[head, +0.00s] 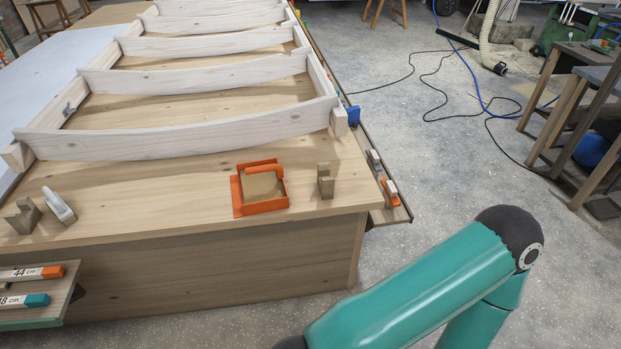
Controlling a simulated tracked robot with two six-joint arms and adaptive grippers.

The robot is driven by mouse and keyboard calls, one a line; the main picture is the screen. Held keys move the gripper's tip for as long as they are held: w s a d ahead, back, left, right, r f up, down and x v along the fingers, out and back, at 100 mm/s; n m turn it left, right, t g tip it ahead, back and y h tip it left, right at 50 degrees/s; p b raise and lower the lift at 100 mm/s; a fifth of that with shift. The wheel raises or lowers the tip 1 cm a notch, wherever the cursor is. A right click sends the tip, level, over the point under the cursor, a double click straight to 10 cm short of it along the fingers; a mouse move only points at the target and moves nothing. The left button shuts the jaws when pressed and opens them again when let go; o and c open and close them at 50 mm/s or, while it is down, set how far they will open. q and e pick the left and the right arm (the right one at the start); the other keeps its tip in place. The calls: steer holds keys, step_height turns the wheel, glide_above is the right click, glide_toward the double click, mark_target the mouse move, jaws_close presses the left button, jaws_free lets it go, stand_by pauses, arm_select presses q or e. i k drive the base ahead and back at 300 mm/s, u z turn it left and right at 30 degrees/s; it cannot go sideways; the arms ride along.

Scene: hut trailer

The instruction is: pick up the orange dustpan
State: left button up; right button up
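The orange dustpan (264,206) lies on the near part of the wooden bench top (130,215), close to its front edge. It shows orange sides around a beige middle. A small notched wooden block (325,181) stands just right of it, apart from it. Neither gripper is in view. Only a teal and black part of my arm shows at the lower right, below and to the right of the dustpan and clear of it.
A white wooden rib frame (180,139) lies behind the dustpan. Left are a wooden block (22,217) and a white-topped tool (59,206). A lower shelf (40,318) holds labelled pieces. Cables cross the floor at right; a wooden table (583,110) stands there.

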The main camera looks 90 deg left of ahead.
mark_target(258, 188)
steer(key=u, duration=3.35)
steer(key=k, duration=0.1)
steer(key=z, duration=2.45)
steer(key=i, duration=0.2)
steer(key=u, duration=2.9)
steer(key=k, duration=0.3)
steer(key=u, duration=0.25)
steer(key=i, duration=1.45)
steer(key=z, duration=0.35)
